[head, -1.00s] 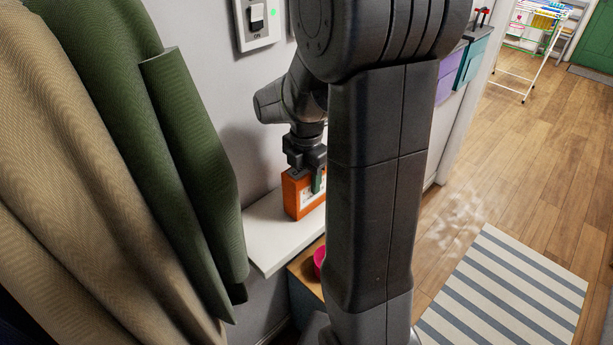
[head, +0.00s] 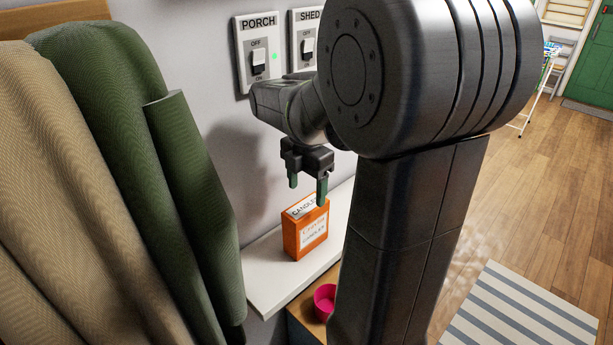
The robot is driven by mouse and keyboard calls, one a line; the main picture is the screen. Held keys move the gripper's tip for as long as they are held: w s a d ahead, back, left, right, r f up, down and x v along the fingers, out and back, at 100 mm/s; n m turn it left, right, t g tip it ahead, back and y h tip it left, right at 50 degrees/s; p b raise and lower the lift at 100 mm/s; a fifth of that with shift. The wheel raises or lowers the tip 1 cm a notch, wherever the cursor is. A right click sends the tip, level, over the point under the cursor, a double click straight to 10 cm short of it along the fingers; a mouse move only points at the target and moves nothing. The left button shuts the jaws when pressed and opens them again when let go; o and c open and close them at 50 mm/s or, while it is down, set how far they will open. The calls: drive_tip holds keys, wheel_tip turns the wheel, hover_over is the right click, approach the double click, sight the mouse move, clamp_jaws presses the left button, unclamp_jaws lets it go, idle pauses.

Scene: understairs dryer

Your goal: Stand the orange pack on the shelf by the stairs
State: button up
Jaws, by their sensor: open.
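The orange pack (head: 291,240), with white labels reading candles, stands upright on the white shelf (head: 262,283) against the wall. My gripper (head: 308,190) is open and empty above the pack, its two green-tipped fingers apart. The right fingertip overlaps the pack's top edge in the picture; I cannot tell whether it touches. The right part of the shelf is hidden behind my arm. The stairs cannot be made out in this view.
Green and tan coats (head: 165,190) hang at the left, close to the shelf's left end. Wall switches (head: 259,60) sit above the shelf. A pink bowl (head: 325,300) is on a wooden surface below. Striped rug (head: 525,308) and open floor lie at the right.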

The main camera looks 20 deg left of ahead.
drive_tip(key=shift+r, duration=1.55)
